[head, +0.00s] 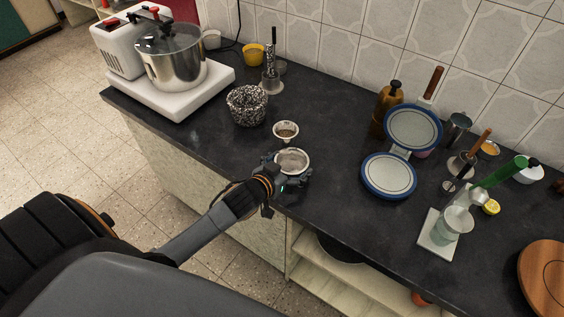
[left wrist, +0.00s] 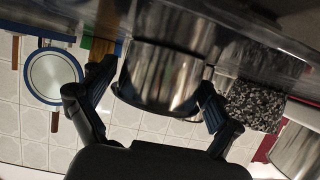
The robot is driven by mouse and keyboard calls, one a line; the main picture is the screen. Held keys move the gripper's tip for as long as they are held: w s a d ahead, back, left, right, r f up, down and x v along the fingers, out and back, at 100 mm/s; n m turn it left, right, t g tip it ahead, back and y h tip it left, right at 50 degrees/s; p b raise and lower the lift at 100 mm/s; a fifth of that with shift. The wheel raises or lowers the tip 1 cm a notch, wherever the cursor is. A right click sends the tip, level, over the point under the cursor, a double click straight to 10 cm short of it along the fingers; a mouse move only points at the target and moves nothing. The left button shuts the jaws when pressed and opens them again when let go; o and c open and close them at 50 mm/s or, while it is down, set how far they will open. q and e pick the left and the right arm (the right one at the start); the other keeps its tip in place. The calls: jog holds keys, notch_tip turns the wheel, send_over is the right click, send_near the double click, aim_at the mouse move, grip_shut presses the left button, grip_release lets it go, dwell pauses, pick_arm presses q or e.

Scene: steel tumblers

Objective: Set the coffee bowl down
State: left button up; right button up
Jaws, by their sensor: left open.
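A round steel bowl (head: 292,160) with a pale grey inside stands near the front edge of the dark counter. My left gripper (head: 291,177) is at its near side, fingers open and set on either side of it. In the left wrist view, which is upside down, the shiny steel bowl (left wrist: 160,80) lies between the two spread fingers (left wrist: 158,98). Its base appears to meet the counter; whether a finger still touches it I cannot tell. A small white bowl (head: 286,131) with brown contents stands just behind. My right gripper is not in view.
A speckled basket (head: 247,105) stands behind left, beyond it a mixer with a steel pot (head: 172,65). The counter (head: 330,195) is clear between the bowl and the discs.

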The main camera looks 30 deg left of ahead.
pick_arm(q)
jog(key=v, duration=1.1)
jog(key=shift+s+r, duration=0.15)
jog(key=shift+s, duration=0.15)
